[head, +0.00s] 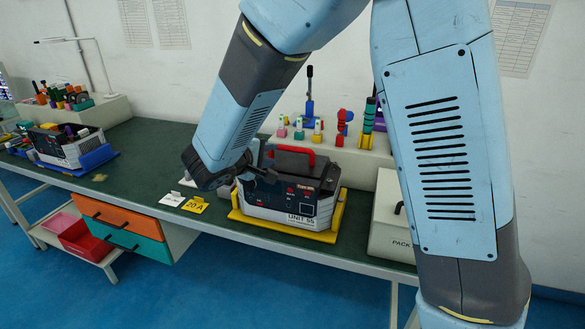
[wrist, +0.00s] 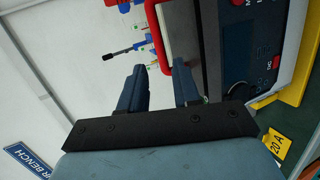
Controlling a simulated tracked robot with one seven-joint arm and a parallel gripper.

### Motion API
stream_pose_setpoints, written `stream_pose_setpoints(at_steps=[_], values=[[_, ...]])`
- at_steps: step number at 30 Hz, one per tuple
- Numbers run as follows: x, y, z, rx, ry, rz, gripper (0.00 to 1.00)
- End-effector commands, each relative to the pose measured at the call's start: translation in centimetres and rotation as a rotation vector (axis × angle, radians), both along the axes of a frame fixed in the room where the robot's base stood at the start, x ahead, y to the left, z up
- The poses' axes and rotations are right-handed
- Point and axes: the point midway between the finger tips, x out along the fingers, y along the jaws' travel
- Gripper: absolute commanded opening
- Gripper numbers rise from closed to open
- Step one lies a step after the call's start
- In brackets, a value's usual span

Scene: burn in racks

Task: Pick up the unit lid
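The unit (head: 290,205), a grey box marked UNIT 55, sits in a yellow tray on the bench. Its dark lid (head: 292,163) is on top and carries a red handle (head: 297,150). In the wrist view, the red handle (wrist: 153,35) frames a grey panel beyond my fingers. My gripper (head: 270,176) is at the upper left of the unit, partly overlapping it in the head view. In the wrist view my gripper (wrist: 159,70) has its two fingers apart, with nothing held. Contact between fingers and handle cannot be told.
A yellow 20 A card (head: 195,205) and a white card (head: 172,199) lie left of the unit. A pale box (head: 390,235) stands at its right. Behind is a shelf with colourful tools (head: 308,105). Another unit (head: 70,147) sits in a blue tray far left.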

Motion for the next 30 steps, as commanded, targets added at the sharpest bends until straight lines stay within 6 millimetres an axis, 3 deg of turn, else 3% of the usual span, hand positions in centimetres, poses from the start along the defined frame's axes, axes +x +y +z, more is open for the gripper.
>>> stream_pose_setpoints(at_steps=[12, 23, 30], values=[[5.4, -3.4, -2.3, -0.001, 0.002, -0.004, 0.32], [7.0, -4.2, -2.9, -0.001, 0.002, -0.002, 0.32], [9.6, -5.7, -4.0, 0.000, 0.002, -0.004, 0.32]])
